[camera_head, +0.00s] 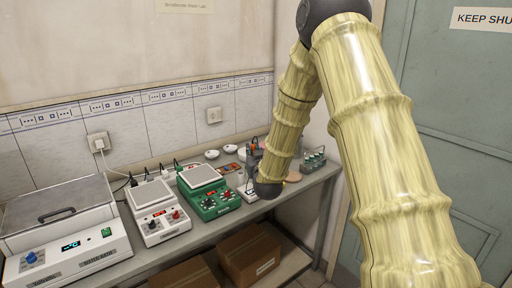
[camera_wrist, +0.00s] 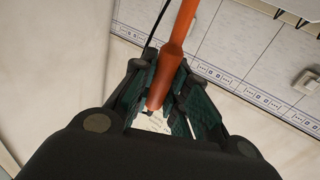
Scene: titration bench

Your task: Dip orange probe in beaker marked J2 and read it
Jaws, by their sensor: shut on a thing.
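My gripper (camera_wrist: 160,95) is shut on the orange probe (camera_wrist: 176,45) in the wrist view. The probe's thick lower part sits between the two dark green finger pads. Its thinner part runs up past the top edge of the view, and a black cable runs beside it. In the head view my arm covers much of the right bench end, and my gripper is mostly hidden behind it. I cannot make out a beaker marked J2 in either view.
On the bench (camera_head: 232,216) stand a water bath (camera_head: 65,235), a white device (camera_head: 157,210) and a green device (camera_head: 207,190) with knobs. White dishes (camera_head: 228,149) lie behind. A rack of small bottles (camera_head: 314,159) stands at the right end. Cardboard boxes (camera_head: 250,252) sit below.

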